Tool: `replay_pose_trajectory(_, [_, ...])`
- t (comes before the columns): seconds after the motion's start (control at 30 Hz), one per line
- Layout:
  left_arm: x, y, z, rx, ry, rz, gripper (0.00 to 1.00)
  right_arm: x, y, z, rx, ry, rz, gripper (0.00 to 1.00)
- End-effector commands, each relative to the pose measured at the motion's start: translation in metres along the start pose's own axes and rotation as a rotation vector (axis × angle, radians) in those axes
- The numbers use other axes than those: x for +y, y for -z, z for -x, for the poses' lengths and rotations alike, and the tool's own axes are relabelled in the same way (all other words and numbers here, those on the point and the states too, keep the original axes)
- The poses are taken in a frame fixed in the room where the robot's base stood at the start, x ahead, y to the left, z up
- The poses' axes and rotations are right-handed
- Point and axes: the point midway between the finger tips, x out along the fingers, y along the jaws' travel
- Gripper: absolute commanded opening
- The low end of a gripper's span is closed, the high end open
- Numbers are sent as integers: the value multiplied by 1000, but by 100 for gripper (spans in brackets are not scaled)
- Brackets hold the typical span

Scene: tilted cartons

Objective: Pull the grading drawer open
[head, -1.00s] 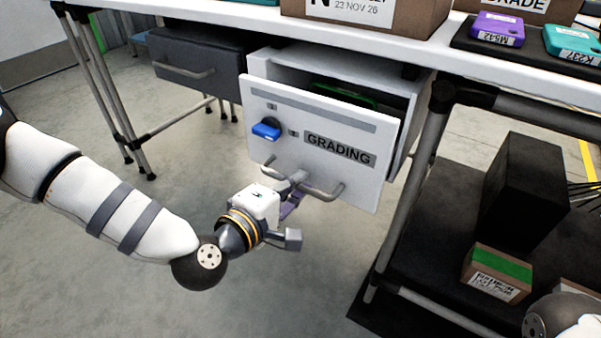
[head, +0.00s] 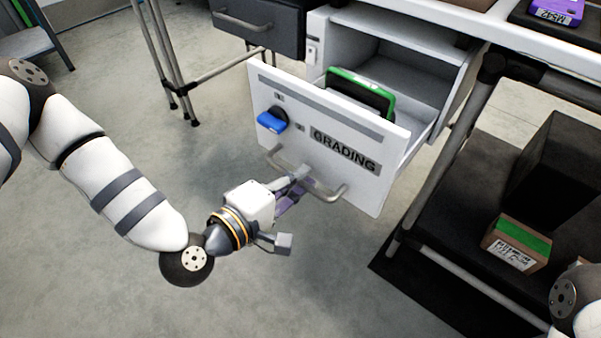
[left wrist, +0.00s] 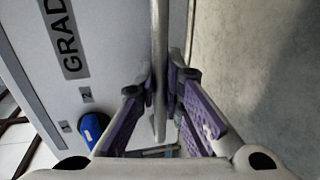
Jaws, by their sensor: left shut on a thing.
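The white grading drawer (head: 350,185) stands pulled out from its cabinet under the table, with its inside partly in view. Its front carries a "GRADING" label and a blue knob (head: 271,121). A green-and-black item (head: 362,92) stands up inside it. My left gripper (head: 303,181) is shut on the drawer's bar handle (head: 335,193). In the left wrist view the handle (left wrist: 159,60) runs between its purple-padded fingers (left wrist: 160,95). A rounded grey-and-white part of my right arm shows at the lower right; its gripper is out of view.
A dark closed drawer (head: 257,30) hangs left of the grading drawer. Open floor lies in front of the drawer.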

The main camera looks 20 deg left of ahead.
Motion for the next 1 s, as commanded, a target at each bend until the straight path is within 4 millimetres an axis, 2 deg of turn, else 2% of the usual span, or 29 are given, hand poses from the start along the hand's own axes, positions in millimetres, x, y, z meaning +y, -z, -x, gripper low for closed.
replay_pose_trajectory(0.23, [1,1,0,3,-3,0,0,0,0,0,0,0,0,36])
replay_pose_trajectory(0.27, [1,1,0,3,-3,0,13,0,0,0,0,0,0,36])
replay_pose_trajectory(0.33, [1,1,0,2,-2,0,29,0,0,0,0,0,0,36])
replay_pose_trajectory(0.67, [0,0,3,1,0,0,30,0,0,0,0,0,0,36])
replay_pose_trajectory(1.0, [0,1,66,2,1,1,30,0,0,0,0,0,0,36])
